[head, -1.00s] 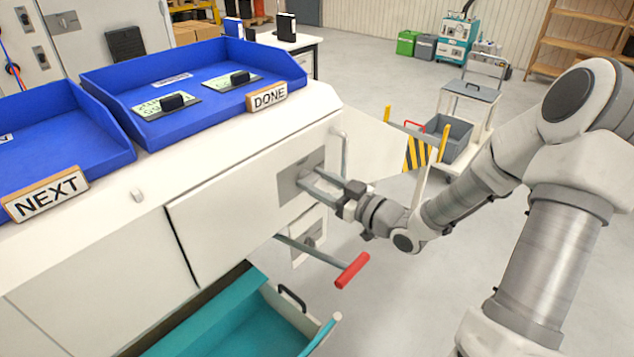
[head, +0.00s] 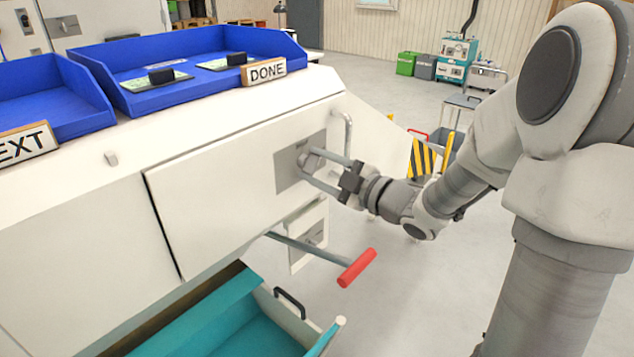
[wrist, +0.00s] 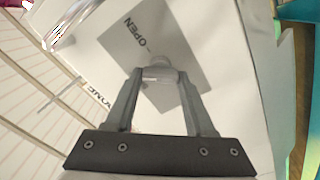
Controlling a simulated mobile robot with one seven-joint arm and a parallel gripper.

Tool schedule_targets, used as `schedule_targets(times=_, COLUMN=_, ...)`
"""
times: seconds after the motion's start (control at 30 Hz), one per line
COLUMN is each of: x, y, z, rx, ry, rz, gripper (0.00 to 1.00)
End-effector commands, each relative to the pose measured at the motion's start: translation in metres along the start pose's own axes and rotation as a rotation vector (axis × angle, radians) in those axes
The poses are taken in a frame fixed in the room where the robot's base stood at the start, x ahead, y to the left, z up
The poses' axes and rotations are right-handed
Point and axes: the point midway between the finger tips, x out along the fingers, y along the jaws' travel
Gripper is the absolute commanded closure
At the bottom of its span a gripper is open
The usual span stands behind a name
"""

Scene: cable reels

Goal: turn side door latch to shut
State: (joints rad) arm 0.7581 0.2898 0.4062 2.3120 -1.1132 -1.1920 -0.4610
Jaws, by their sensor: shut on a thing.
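The side door (head: 225,200) is a white panel in the slanted face of the bench and looks closed. Its latch (wrist: 160,73) is a small grey knob on a square grey plate (head: 290,182). The plate also shows in the wrist view (wrist: 185,45), with the word OPEN along it, slanted in the picture. My gripper (head: 306,162) is at the plate, its two fingers on either side of the latch. The wrist view shows my gripper (wrist: 160,76) shut on the latch. The fingers partly hide the latch in the head view.
A grey rod with a red handle (head: 357,268) sticks out below the gripper, near a second latch plate (head: 312,240). An open teal drawer (head: 225,330) lies lower. Blue trays (head: 190,100) stand on top. A bent bar (head: 348,130) is close right of the plate.

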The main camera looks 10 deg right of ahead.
Motion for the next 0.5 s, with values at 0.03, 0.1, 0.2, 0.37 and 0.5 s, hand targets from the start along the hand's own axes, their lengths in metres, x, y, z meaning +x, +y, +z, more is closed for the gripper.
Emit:
schedule_targets(times=0.03, x=0.0006, y=-0.0058, z=0.0035, rx=-0.051, ry=0.003, rz=0.001, gripper=1.00)
schedule_targets(times=0.1, x=0.0006, y=-0.0061, z=0.0037, rx=-0.118, ry=0.003, rz=0.001, gripper=1.00)
schedule_targets(times=0.2, x=0.0007, y=-0.0069, z=0.0036, rx=-0.214, ry=0.003, rz=0.000, gripper=1.00)
schedule_targets(times=0.37, x=0.0004, y=-0.0067, z=0.0038, rx=-0.356, ry=0.002, rz=0.002, gripper=1.00)
schedule_targets(times=0.5, x=0.0003, y=-0.0066, z=0.0034, rx=-0.465, ry=0.002, rz=0.001, gripper=1.00)
